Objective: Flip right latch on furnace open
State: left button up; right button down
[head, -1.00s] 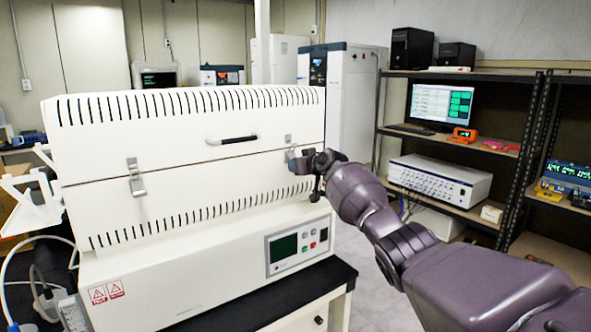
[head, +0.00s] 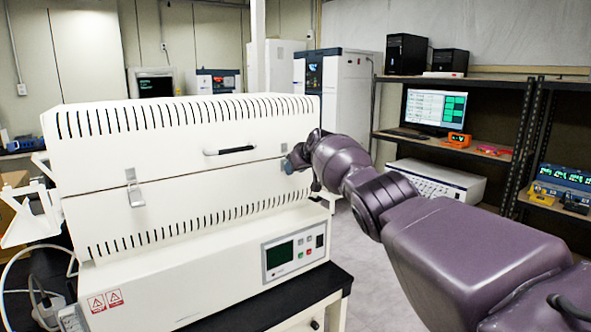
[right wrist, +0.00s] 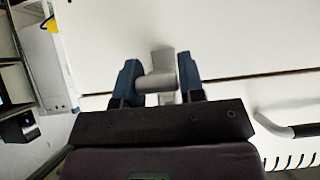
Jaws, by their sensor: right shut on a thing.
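The white furnace (head: 180,175) stands closed on a black-topped bench. Its right latch (right wrist: 160,82) is a grey metal piece at the seam, between my two blue fingertips in the right wrist view. In the head view my right gripper (head: 291,164) hides most of that latch. My right gripper also shows in the right wrist view (right wrist: 158,84), shut on the right latch. The left latch (head: 133,188) lies across the seam at the front left. My left gripper is in neither current view.
The furnace's black lid handle (head: 230,150) is left of my right gripper in the head view. A control panel (head: 294,250) is below. Shelves (head: 455,150) with a monitor and instruments stand at the right, with open floor between.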

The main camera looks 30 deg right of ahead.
dwell(0.6)
jog(key=c, duration=0.9)
grip_release()
jog(key=shift+o, duration=0.2)
jog(key=shift+r, duration=0.15)
jog(key=shift+s+d+r+p, duration=0.15)
jog(key=shift+s+r+p, duration=0.3)
jog(key=shift+p, duration=0.25)
jog(key=shift+s+r+p, duration=0.35)
jog(key=shift+s+p, duration=0.15)
jog(key=shift+p, duration=0.1)
jog(key=b+v, duration=0.1)
jog(key=v, duration=0.7)
